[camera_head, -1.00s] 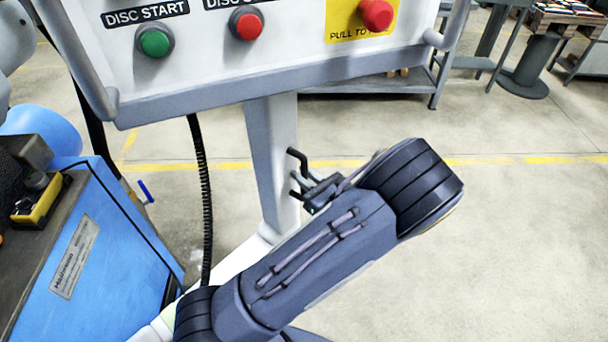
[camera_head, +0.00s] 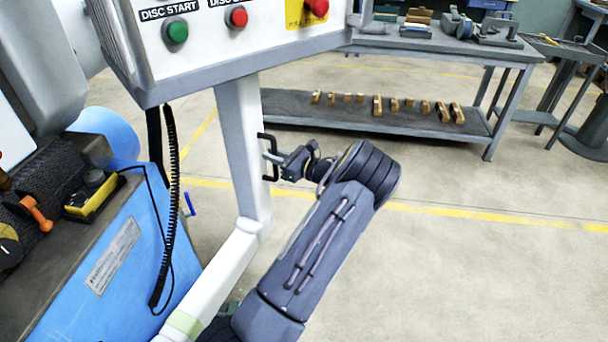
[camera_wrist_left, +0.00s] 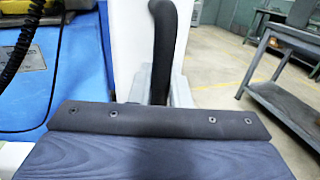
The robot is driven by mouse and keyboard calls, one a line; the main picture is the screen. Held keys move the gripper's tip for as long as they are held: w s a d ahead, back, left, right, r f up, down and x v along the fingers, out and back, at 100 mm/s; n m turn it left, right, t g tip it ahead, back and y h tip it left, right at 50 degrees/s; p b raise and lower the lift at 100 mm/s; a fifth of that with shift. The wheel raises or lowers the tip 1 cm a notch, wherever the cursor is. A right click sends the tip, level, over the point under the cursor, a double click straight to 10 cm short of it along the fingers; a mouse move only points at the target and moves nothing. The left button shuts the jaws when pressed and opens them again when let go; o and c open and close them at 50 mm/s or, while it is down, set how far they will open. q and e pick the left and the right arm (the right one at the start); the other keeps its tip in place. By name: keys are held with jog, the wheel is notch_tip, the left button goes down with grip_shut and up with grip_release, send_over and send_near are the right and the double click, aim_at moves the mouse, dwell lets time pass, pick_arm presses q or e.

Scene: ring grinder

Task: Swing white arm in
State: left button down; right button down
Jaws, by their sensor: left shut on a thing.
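The white arm (camera_head: 222,268) runs up from the lower left into an upright white post (camera_head: 238,125) below the control panel (camera_head: 215,55). A black handle (camera_head: 267,141) stands on the right side of the post; it also shows upright in the left wrist view (camera_wrist_left: 163,45). My left gripper (camera_head: 274,160) reaches the handle from the right and is shut on it. In the left wrist view, the grey fingers (camera_wrist_left: 160,87) are around the handle's lower part, partly hidden by the dark gripper body. My right gripper is not in view.
A blue machine (camera_head: 110,270) with tools on top stands at the left, close to the post. A black coiled cable (camera_head: 168,210) hangs between them. A grey workbench (camera_head: 440,50) with a lower shelf stands behind. The floor at the right is clear.

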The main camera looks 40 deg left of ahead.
pick_arm(q)
jog(key=x, duration=0.8)
jog(key=shift+a+r+b, duration=0.15)
jog(key=shift+r+b, duration=0.1)
jog(key=shift+b, duration=0.1)
jog(key=c, duration=1.8)
grip_release()
jog(key=shift+s+a, duration=0.1)
jog(key=o, duration=0.4)
jog(key=shift+a+f+g, duration=0.15)
jog(key=shift+g, duration=0.15)
jog(key=shift+c, duration=0.2)
jog(key=shift+f, duration=0.1)
jog(key=v, duration=0.8)
jog(key=shift+b, duration=0.4)
